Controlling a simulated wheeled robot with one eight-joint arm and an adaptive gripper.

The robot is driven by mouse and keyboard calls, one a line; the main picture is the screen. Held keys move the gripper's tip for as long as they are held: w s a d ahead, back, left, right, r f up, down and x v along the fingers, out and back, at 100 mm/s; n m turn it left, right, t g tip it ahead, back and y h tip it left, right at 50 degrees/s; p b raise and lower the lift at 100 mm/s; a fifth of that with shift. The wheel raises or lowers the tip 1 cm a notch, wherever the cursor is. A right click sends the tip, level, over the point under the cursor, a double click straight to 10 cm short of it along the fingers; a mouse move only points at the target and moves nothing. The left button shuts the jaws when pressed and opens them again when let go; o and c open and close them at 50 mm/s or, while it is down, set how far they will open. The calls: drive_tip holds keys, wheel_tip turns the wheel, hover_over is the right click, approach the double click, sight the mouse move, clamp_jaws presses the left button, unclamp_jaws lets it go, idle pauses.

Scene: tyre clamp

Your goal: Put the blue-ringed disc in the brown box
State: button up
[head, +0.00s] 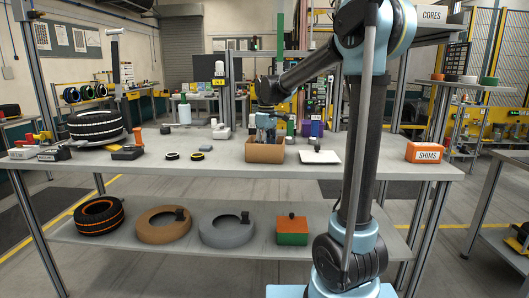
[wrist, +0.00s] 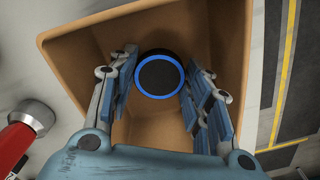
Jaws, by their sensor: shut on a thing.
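The brown box (head: 265,153) stands open on the table near its middle. My gripper (head: 267,132) points down into the box's opening in the head view. In the wrist view its two blue-padded fingers are closed on the blue-ringed disc (wrist: 160,75), a dark round piece with a bright blue rim. The box's walls (wrist: 80,42) surround the disc and fingers in the wrist view. Whether the disc touches the box floor I cannot tell. In the head view the disc is hidden by the box and my gripper.
A white plate (head: 320,157) lies right of the box. A tyre (head: 97,124) is at the far left and an orange SHIMS box (head: 426,152) at the right.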

drive_tip(key=shift+f, duration=0.3)
drive_tip(key=o, duration=0.8)
